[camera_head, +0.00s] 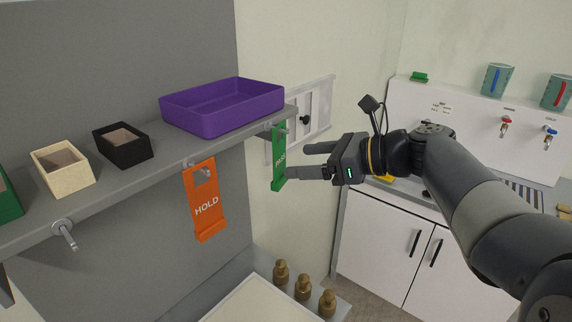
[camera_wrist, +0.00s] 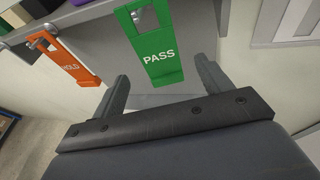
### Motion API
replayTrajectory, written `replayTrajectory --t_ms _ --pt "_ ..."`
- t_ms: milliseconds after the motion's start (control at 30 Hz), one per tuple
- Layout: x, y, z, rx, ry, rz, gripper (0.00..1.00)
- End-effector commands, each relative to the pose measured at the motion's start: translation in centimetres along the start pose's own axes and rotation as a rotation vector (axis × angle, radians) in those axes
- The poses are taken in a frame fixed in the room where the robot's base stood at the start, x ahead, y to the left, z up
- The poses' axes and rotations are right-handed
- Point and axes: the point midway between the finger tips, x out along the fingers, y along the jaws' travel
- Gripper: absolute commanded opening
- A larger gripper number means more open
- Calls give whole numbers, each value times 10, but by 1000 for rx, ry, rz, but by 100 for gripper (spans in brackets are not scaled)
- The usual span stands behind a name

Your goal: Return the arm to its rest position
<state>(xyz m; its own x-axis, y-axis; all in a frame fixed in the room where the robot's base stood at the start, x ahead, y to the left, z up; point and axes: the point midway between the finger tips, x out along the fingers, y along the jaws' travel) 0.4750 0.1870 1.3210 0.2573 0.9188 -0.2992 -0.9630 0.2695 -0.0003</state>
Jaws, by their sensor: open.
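My gripper (camera_head: 300,161) is at the end of my dark grey arm, which reaches in from the right in the head view. Its fingers are apart and nothing is between them. A green PASS tag (camera_head: 279,160) hangs from a peg on the shelf's front edge, close to the fingertips. In the wrist view the gripper (camera_wrist: 160,85) is open, and the PASS tag (camera_wrist: 157,50) hangs just beyond the fingers. I cannot tell whether a finger touches it. An orange HOLD tag (camera_head: 206,205) hangs further left, and it also shows in the wrist view (camera_wrist: 68,62).
A grey shelf (camera_head: 130,190) holds a purple tray (camera_head: 222,109), a black box (camera_head: 123,146) and a cream box (camera_head: 62,171). A bare peg (camera_head: 65,236) sticks out at left. Brass weights (camera_head: 303,287) stand below. White cabinets (camera_head: 385,240) stand behind my arm.

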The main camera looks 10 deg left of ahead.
Motion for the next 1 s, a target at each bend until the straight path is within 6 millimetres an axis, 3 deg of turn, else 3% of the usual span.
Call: replayTrajectory --t_ms 233,633,767,1000 --pt "-26 -1 0 1 -1 -2 74" --pt "-28 0 0 1 0 1 74" --pt "-21 0 1 1 0 2 74" --pt "15 1 2 1 0 6 74"
